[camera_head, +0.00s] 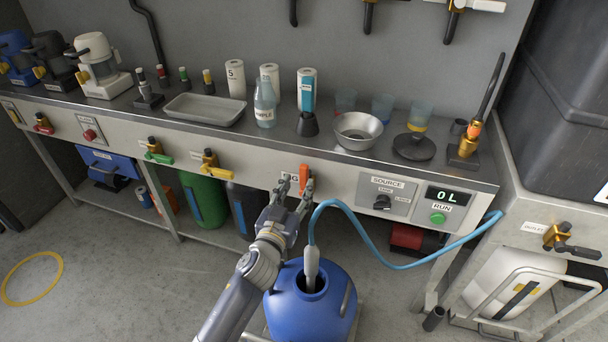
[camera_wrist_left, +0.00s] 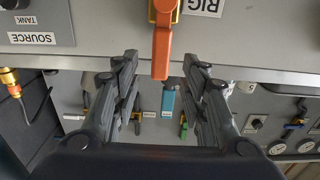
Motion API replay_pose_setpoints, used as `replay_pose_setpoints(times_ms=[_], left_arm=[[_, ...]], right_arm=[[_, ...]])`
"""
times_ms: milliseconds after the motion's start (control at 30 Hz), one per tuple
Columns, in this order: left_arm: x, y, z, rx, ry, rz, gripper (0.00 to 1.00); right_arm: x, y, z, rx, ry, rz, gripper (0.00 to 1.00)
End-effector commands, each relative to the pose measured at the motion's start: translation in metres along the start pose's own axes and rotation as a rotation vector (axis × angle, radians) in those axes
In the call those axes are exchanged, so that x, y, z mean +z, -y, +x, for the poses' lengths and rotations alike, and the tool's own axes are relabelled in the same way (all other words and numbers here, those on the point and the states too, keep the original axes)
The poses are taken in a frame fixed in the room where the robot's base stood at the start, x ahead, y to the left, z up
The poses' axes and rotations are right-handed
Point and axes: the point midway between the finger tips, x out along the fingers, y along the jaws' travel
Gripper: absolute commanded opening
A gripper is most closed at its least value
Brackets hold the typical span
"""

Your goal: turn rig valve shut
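The rig valve has an orange lever handle (camera_head: 304,173) on the front panel of the bench, beside a partly covered label. In the head view the handle looks upright. In the left wrist view the orange handle (camera_wrist_left: 162,50) hangs from a brass-coloured body at the top edge, next to the RIG label (camera_wrist_left: 205,8). My left gripper (camera_head: 295,187) is open in front of the valve. In the left wrist view its two fingers (camera_wrist_left: 160,62) are spread, one on each side of the handle's line, with nothing held. Contact with the handle cannot be told. My right gripper is not in view.
A blue drum (camera_head: 312,306) with a blue hose (camera_head: 372,243) stands below, close to my left arm. A yellow valve handle (camera_head: 217,171) and a green one (camera_head: 158,157) are to the left. The SOURCE panel (camera_head: 386,193) and a display reading 0L (camera_head: 448,195) are to the right.

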Motion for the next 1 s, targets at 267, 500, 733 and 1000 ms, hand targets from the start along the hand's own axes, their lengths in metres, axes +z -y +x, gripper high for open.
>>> replay_pose_setpoints(times_ms=[267, 500, 733, 1000], left_arm=[[0.002, 0.0, 0.049, -0.001, 0.0, 0.0, 0.4], [0.001, 0.001, 0.065, -0.002, 0.001, 0.0, 0.4], [0.001, 0.001, 0.067, -0.002, 0.002, 0.0, 0.4], [0.001, 0.001, 0.067, -0.001, 0.002, 0.0, 0.04]], right_arm=[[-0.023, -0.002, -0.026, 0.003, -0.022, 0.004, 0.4], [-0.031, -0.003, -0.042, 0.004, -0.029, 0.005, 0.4], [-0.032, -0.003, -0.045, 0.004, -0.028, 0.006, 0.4], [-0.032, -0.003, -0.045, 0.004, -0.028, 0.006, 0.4]])
